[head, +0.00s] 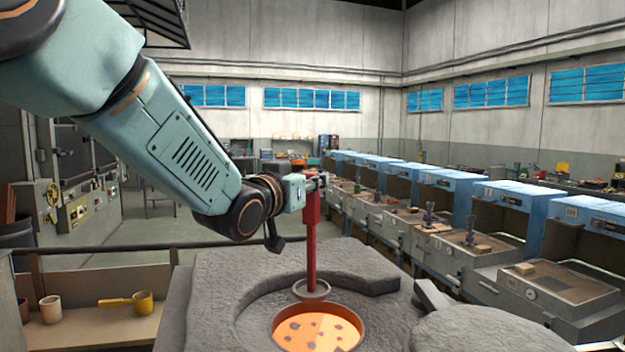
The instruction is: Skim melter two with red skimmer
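The red skimmer (310,240) hangs upright, with its handle at the top and a grey round head (311,290) at the bottom. My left gripper (312,186) is shut on the top of the handle; its fingertips are small and partly hidden. A grey, rough-topped melter (235,275) stands in front of me; no number shows on it. Its round opening holds glowing orange melt (300,338) with several dark spots on it. The skimmer head appears at the far edge of the opening; I cannot tell whether it touches anything. My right gripper is out of view.
A thick grey round lid (480,332) lies at the right of the opening. Blue-topped benches (450,180) line the right.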

